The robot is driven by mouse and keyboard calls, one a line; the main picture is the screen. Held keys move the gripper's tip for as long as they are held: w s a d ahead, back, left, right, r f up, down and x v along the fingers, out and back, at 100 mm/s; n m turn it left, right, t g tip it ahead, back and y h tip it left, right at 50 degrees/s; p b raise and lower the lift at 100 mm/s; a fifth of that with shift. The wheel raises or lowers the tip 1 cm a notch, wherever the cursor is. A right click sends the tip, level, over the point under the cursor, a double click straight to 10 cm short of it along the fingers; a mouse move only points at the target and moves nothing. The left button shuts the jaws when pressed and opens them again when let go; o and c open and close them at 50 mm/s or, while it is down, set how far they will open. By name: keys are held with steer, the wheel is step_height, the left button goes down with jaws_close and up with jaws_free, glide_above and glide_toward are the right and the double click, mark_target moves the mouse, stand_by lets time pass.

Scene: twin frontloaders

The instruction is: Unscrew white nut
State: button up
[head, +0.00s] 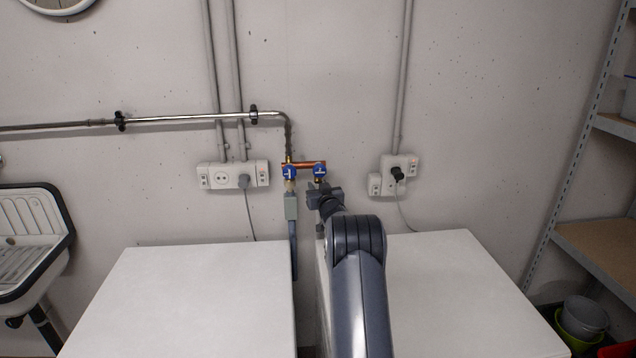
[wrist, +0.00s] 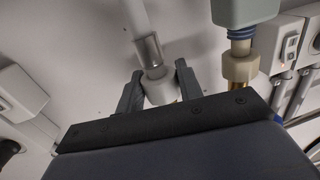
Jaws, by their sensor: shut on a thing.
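In the wrist view a white nut (wrist: 160,90) sits at the end of a grey hose with a metal sleeve (wrist: 149,50). The two fingers of my gripper (wrist: 159,88) are on either side of this nut and closed on it. In the head view my gripper (head: 321,195) is just below the right blue-handled valve (head: 320,170), and it hides the nut there. A second, cream-coloured nut (wrist: 240,68) is on the neighbouring connection in the wrist view, apart from my fingers.
The left blue valve (head: 290,172) has a grey-green box (head: 291,207) hanging under it, close to my gripper. Sockets (head: 233,176) are on the wall at both sides. Two white machine tops, left (head: 190,300) and right (head: 455,290), stand below with a narrow gap between them.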

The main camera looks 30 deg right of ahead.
steer(key=shift+f+b, duration=0.2)
steer(key=shift+b, duration=0.6)
steer(key=m+h+b, duration=0.1)
steer(key=b, duration=0.5)
steer(key=shift+g+h, duration=0.3)
steer(key=shift+h, duration=0.1)
